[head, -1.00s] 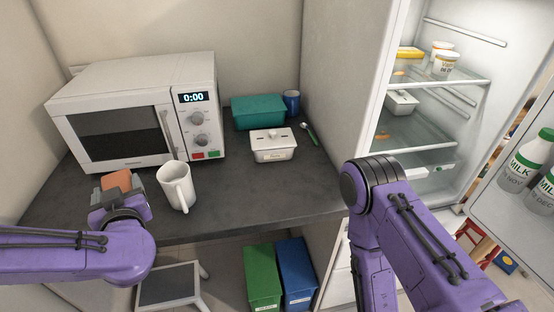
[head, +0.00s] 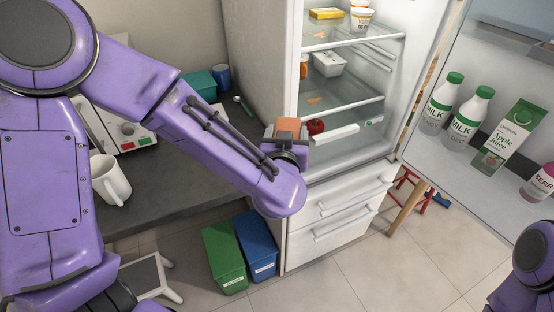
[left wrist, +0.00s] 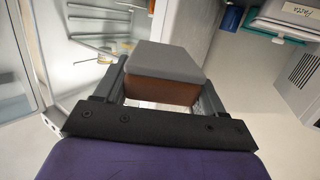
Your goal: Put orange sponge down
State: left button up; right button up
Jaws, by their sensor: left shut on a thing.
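The orange sponge (head: 287,126) is held in my left gripper (head: 287,140), in front of the open fridge. In the left wrist view the sponge (left wrist: 162,92) sits between the two fingers of the gripper (left wrist: 162,88), with a grey layer on one face and an orange-brown layer under it. No surface touches the sponge from below in either view. My right gripper is not in view; only part of my right arm shows at the bottom right of the head view.
The open fridge has glass shelves (head: 345,112) with a white container (head: 329,64) and a red apple (head: 315,127). Its door holds milk bottles (head: 467,117) and a juice carton (head: 508,138). A white mug (head: 110,180) stands on the dark counter (head: 185,195). Green (head: 224,258) and blue (head: 256,245) bins stand below.

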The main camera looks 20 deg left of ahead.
pick_arm(q)
jog(key=s+a+n+y+p, duration=0.1)
jog(key=s+n+y, duration=0.1)
jog(key=s, duration=0.5)
jog(key=shift+g, duration=0.4)
jog(key=w+a+f, duration=0.2)
jog(key=a+f, duration=0.1)
jog(key=w+a+f+p, duration=0.1)
jog(key=w+a+f, duration=0.1)
jog(key=a+f, duration=0.1)
jog(key=w+a+f, duration=0.2)
jog(key=a+f, duration=0.1)
jog(key=a, duration=0.2)
jog(key=shift+w+a, duration=0.15)
jog(key=shift+w, duration=0.05)
jog(key=f, duration=0.1)
jog(key=f+p, duration=0.1)
jog(key=f, duration=0.2)
jog(key=shift+w+a, duration=0.15)
jog(key=shift+a, duration=0.15)
jog(key=shift+m, duration=0.3)
jog(key=o, duration=1)
jog(key=shift+c, duration=0.2)
